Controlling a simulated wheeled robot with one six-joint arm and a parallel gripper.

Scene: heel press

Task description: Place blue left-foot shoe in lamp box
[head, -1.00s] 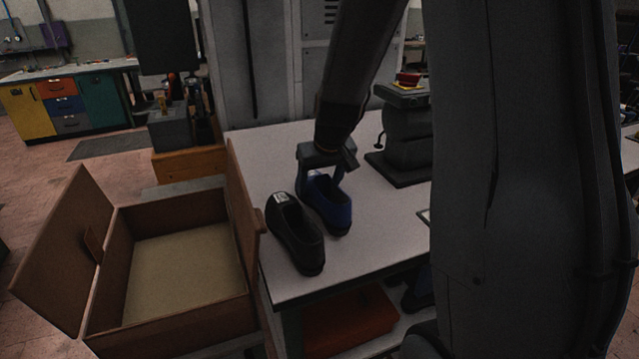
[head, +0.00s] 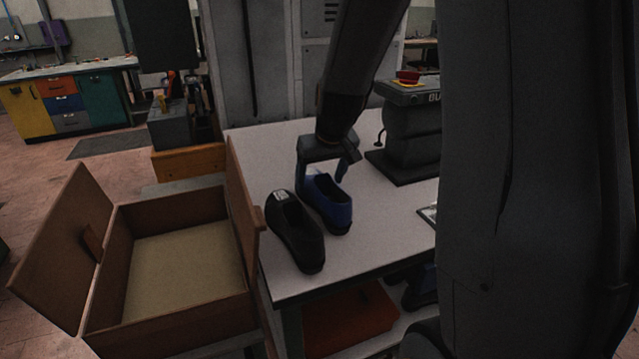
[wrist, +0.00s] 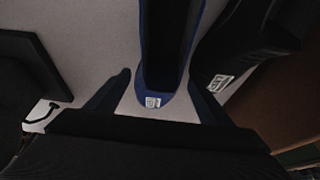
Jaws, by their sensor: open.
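A blue shoe (head: 331,208) stands on the white table (head: 376,232), with a black shoe (head: 297,238) close to its left. My gripper (head: 324,178) is open at the far end of the blue shoe. In the wrist view, my open gripper (wrist: 160,95) has one finger on each side of the blue shoe's end (wrist: 153,104), with a small white label inside. A gap shows on the left finger's side; the right finger lies between the blue shoe and the black shoe (wrist: 245,50). An open brown box (head: 176,203) with a beige floor is left of the table.
A dark press-like machine (head: 410,130) with a red and yellow top stands on the table to the right of my gripper. The box has raised flaps, one on the table side. An orange-red bin (head: 345,322) sits below the table.

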